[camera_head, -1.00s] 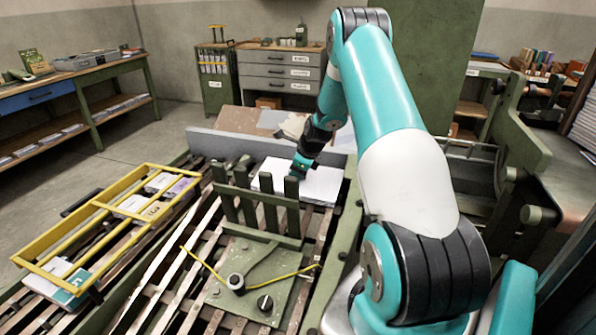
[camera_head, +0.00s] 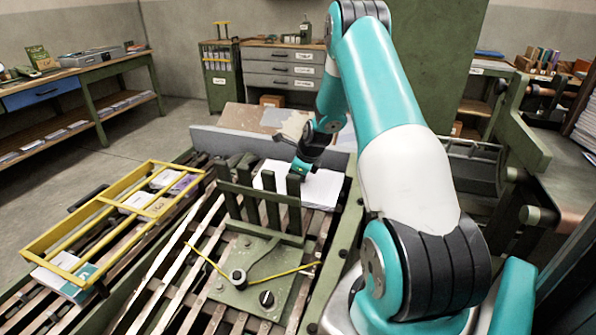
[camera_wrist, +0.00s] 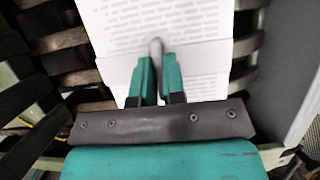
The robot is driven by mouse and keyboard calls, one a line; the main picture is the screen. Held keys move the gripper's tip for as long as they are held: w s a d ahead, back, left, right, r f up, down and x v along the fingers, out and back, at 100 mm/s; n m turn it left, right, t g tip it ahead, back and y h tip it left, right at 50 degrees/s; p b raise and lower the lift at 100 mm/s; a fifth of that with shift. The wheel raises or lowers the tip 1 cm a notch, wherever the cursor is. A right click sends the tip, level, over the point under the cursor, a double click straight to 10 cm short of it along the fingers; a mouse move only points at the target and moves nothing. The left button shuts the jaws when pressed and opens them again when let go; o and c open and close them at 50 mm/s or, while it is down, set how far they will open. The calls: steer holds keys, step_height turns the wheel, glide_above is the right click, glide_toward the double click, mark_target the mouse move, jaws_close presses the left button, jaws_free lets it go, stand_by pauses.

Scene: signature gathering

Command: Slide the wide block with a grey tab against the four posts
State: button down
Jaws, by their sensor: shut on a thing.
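The wide block (camera_head: 322,186) is a thick stack of white printed sheets lying on the slatted bed behind the green posts (camera_head: 294,203). Its printed top fills the upper middle of the wrist view (camera_wrist: 203,58). The grey tab (camera_wrist: 156,47) stands up from the block between my fingertips. My gripper (camera_head: 301,167) is shut on that tab, just behind the right-hand post; it also shows in the wrist view (camera_wrist: 158,65). The posts stand upright on a green plate and hide the block's near edge, so I cannot tell whether block and posts touch.
A yellow frame (camera_head: 150,205) with several small booklets stands at left on the slats. A grey board (camera_head: 225,142) runs along the bed's far edge.

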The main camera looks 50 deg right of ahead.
steer(key=shift+a, duration=0.1)
steer(key=c, duration=1.1)
jaws_free()
steer(key=shift+r, duration=0.1)
steer(key=v, duration=1.7)
steer(key=shift+s+r, duration=0.1)
steer(key=shift+s, duration=0.1)
steer(key=shift+o, duration=0.3)
